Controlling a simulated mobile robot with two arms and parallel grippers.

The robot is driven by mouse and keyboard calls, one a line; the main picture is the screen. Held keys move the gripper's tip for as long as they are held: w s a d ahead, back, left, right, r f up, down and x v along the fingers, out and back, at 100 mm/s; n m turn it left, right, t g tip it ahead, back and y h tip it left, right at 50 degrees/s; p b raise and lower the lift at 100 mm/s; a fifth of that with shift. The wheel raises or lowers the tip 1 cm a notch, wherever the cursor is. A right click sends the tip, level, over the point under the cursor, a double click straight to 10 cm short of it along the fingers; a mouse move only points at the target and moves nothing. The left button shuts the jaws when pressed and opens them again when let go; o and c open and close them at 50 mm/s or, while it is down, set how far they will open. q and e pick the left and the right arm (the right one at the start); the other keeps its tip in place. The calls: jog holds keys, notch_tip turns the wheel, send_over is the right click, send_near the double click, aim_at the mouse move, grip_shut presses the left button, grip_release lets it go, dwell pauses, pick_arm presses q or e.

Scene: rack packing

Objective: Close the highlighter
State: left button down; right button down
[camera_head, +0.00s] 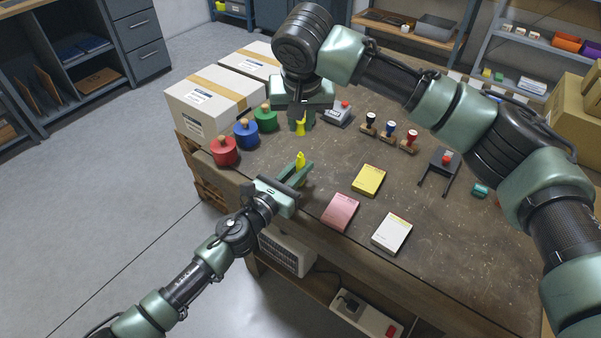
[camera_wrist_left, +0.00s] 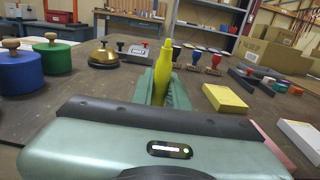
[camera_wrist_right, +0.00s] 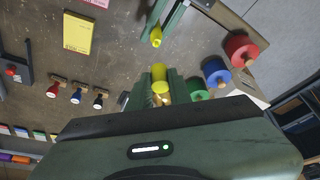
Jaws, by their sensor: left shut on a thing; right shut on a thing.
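The yellow highlighter body (camera_head: 300,160) stands roughly upright in my left gripper (camera_head: 297,172), which is shut on it above the table's near left edge. In the left wrist view the highlighter (camera_wrist_left: 162,75) rises between the fingers, its narrower tip end upward. My right gripper (camera_head: 301,116) is shut on the yellow cap (camera_head: 300,127), pointing down farther back over the table. In the right wrist view the cap (camera_wrist_right: 159,73) sits between the fingertips, and the highlighter (camera_wrist_right: 155,37) is apart from it, with a gap between them.
Red (camera_head: 224,151), blue (camera_head: 246,134) and green (camera_head: 265,117) round containers stand left of the grippers. A gold bell (camera_wrist_left: 105,56) is behind. Yellow (camera_head: 369,180), pink (camera_head: 340,212) and white (camera_head: 391,233) pads lie to the right. Several stamps (camera_head: 389,132) stand farther back.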

send_over(300, 157)
jog(key=shift+f, duration=2.45)
jog(key=shift+f, duration=0.9)
jog(key=shift+f, duration=0.7)
jog(key=c, duration=1.2)
grip_release()
jog(key=v, duration=1.2)
jog(key=shift+s+d, duration=0.1)
